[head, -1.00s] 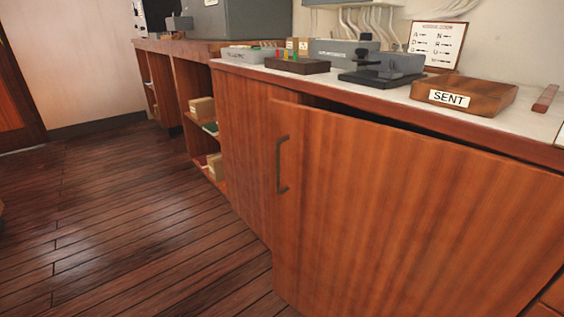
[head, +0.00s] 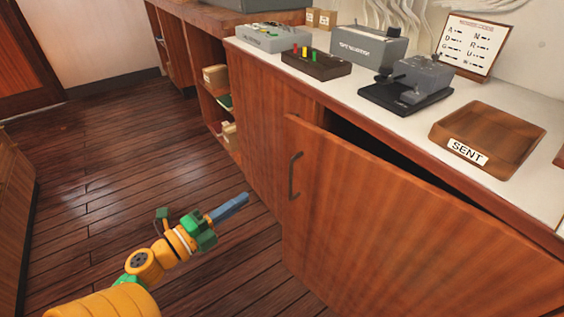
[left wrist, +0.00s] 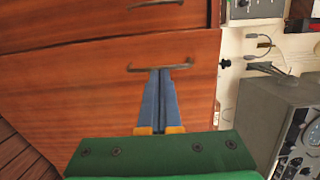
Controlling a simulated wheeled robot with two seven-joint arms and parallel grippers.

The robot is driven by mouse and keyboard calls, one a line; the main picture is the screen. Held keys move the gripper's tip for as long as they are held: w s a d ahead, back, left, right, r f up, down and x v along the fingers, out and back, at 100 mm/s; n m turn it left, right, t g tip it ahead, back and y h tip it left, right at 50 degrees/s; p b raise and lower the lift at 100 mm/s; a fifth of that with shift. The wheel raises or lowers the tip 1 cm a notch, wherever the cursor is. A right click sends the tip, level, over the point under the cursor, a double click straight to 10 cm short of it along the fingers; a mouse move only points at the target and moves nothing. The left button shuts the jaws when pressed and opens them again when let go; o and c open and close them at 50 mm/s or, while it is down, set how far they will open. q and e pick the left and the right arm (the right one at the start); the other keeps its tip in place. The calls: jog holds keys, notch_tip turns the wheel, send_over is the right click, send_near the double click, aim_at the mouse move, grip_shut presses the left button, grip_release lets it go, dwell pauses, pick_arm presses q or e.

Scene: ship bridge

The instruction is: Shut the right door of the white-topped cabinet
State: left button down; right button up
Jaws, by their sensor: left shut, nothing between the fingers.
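The right door (head: 400,225) of the white-topped cabinet (head: 400,118) stands ajar. Its free left edge sticks out from the cabinet front, and a dark gap shows along its top. Its dark bar handle (head: 294,176) is near that edge. The left door (head: 262,130) looks closed. My left gripper (head: 246,197) is shut and empty, in front of the cabinet to the left of the right door's handle, apart from it. In the left wrist view the shut fingers (left wrist: 160,72) overlap a bar handle (left wrist: 142,68) on a wood panel; contact cannot be told. My right gripper is out of view.
On the white top are a wooden SENT tray (head: 487,135), a telegraph key (head: 408,85), a dark box with coloured knobs (head: 316,63) and a code card (head: 474,45). Open shelves (head: 217,100) adjoin at left. The plank floor (head: 110,165) is clear.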

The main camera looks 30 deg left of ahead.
pick_arm(q)
jog(key=w+d, duration=0.2)
jog(key=w, duration=1.1)
jog(key=shift+w+d+f, duration=0.15)
jog(key=shift+w+d, duration=0.05)
jog(key=shift+d, duration=0.1)
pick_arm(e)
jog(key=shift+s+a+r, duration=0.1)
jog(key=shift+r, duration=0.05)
